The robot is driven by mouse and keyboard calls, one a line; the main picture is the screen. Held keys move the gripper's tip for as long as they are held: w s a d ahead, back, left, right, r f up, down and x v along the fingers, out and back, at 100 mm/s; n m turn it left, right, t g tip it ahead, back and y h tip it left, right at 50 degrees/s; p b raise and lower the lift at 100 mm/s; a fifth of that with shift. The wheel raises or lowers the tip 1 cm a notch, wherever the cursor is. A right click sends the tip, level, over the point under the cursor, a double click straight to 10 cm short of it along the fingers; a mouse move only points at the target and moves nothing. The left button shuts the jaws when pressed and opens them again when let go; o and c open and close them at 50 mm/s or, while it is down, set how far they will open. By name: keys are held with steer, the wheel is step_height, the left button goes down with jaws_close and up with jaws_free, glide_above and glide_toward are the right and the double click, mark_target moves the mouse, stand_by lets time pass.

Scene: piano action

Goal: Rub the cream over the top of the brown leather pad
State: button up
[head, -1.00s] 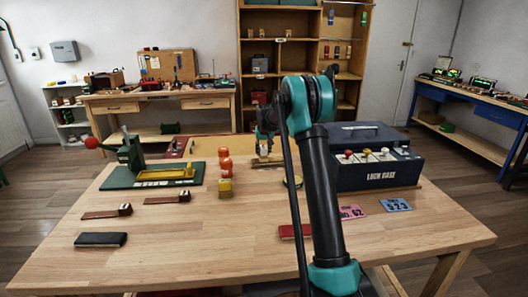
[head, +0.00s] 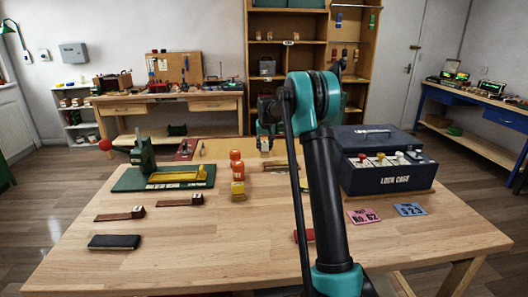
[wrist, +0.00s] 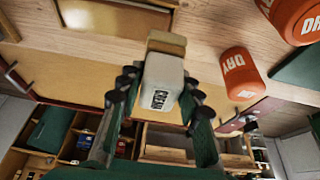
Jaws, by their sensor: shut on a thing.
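In the head view my gripper (head: 266,138) holds the block (head: 265,146) raised over the back of the table, partly hidden by my arm. A brown-edged piece with a pale middle (wrist: 115,18) lies close by in the wrist view. I cannot surely single out the brown leather pad. A dark flat pad (head: 114,242) lies at the front left, and a red one (head: 309,235) is partly behind my arm.
A dark lock case (head: 388,175) stands right. The front-middle tabletop is clear.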

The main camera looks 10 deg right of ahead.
mark_target(264, 141)
steer(key=shift+r, duration=1.8)
